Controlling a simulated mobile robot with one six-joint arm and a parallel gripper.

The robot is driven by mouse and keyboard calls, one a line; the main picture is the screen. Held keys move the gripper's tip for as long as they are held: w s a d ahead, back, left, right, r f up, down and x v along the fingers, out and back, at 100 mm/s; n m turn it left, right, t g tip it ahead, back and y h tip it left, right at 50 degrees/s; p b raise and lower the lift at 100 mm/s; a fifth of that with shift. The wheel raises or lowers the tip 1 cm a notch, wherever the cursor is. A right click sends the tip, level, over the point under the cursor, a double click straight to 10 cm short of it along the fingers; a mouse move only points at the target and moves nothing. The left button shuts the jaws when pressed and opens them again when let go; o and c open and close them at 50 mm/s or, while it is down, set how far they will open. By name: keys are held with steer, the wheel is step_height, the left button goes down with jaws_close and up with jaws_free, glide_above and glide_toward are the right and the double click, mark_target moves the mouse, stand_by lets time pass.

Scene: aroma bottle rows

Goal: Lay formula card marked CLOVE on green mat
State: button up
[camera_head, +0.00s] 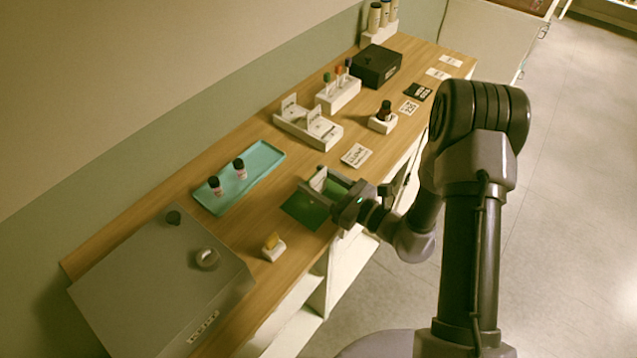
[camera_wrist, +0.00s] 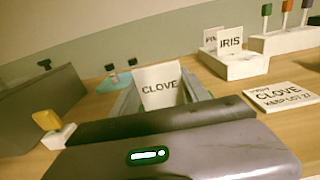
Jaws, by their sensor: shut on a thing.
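The white card marked CLOVE (camera_wrist: 160,88) stands upright between the fingers of my gripper (camera_wrist: 163,95) in the wrist view. In the head view the card (camera_head: 318,180) is a small pale shape held in my gripper (camera_head: 328,184). My gripper is shut on it over the green mat (camera_head: 297,211), whose left part shows. The gripper hides the rest of the mat, and I cannot tell whether the card's lower edge touches it.
A flat CLOVE label (camera_head: 356,155) lies beyond the mat. A white card rack (camera_head: 308,131) holds other cards, one marked IRIS (camera_wrist: 230,40). A teal tray (camera_head: 262,158) holds two bottles. A yellow piece on a white block (camera_head: 273,250) and a grey box (camera_head: 160,290) stand nearer.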

steer(key=shift+s, duration=0.1)
steer(key=shift+f, duration=0.15)
steer(key=o, duration=1.3)
